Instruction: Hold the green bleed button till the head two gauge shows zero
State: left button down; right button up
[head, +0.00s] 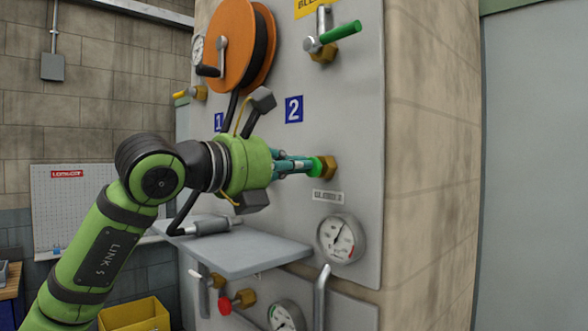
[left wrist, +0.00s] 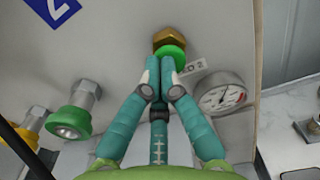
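The green bleed button (head: 316,167) sits on a brass hex fitting (head: 328,168) on the grey panel, beside the blue 2 sign. My left gripper (head: 308,165) is at the button's face and seems to touch it; how far the button is pressed I cannot tell. In the left wrist view, the fingers (left wrist: 159,72) are together and empty, their tips overlapping the near edge of the button (left wrist: 172,52). The head two gauge (head: 341,238) is below the button, and in the left wrist view the gauge (left wrist: 221,98) is unobstructed. Its needle points roughly upward; the figures are too small to read.
A grey shelf (head: 240,259) juts out below my left gripper. A red button (head: 225,305) and another gauge (head: 286,317) are lower down. A green-handled valve (head: 340,32) and an orange reel (head: 238,45) are above. Bare panel lies right of the button.

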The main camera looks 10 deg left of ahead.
pick_arm(q)
jog(key=shift+w+d+f, duration=0.15)
jog(key=shift+w+d, duration=0.05)
jog(key=shift+w, duration=0.1)
pick_arm(e)
jog(key=shift+w+d+f, duration=0.2)
jog(key=shift+w+d, duration=0.05)
dwell(0.6)
